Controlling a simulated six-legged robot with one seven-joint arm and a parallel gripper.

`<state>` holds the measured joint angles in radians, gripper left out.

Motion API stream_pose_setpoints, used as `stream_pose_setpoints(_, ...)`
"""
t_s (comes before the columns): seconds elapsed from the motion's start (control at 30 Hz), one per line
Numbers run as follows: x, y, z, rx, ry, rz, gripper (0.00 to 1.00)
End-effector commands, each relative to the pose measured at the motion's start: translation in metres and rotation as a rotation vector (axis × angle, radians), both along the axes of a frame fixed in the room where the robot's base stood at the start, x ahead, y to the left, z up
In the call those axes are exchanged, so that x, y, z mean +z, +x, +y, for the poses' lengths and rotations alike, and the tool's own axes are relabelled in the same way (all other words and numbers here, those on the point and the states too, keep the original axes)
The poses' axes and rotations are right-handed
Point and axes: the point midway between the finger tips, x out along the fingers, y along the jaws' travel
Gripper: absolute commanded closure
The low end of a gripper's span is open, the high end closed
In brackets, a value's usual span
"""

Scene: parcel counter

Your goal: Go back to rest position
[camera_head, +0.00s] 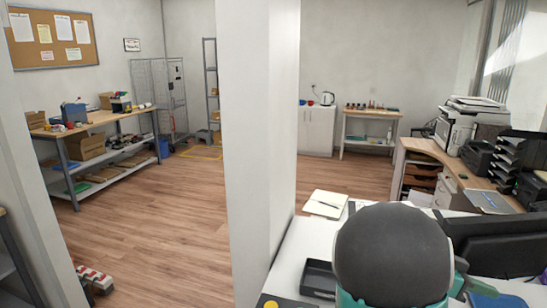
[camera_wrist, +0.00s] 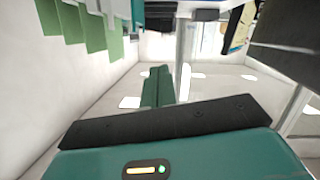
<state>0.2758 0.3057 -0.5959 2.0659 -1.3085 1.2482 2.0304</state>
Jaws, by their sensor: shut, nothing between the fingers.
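My gripper (camera_wrist: 160,72) shows in the wrist view, its two green fingers pressed together with nothing between them. The teal hand with a black strip and a small lit indicator fills the bottom of that view. The wrist picture looks upside down, with bright ceiling lights low in it. In the head view, a dark grey rounded part of my arm with teal edges stands large at the lower right, over the white counter (camera_head: 300,245). The fingers do not show in the head view.
A white pillar (camera_head: 250,130) stands left of the counter. An open notebook (camera_head: 326,204) and a black tray (camera_head: 318,279) lie on the counter. A black monitor (camera_head: 500,240) is close to my arm's right. Wooden floor (camera_head: 170,220) lies open towards the workbench (camera_head: 105,119).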

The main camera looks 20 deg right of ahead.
Motion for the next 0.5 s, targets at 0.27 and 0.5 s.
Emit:
stream_pose_setpoints(0.27,-0.005,0.008,0.017,0.04,0.108,-0.025,1.0)
stream_pose_setpoints(0.5,-0.017,0.03,0.061,0.16,0.343,-0.062,1.0)
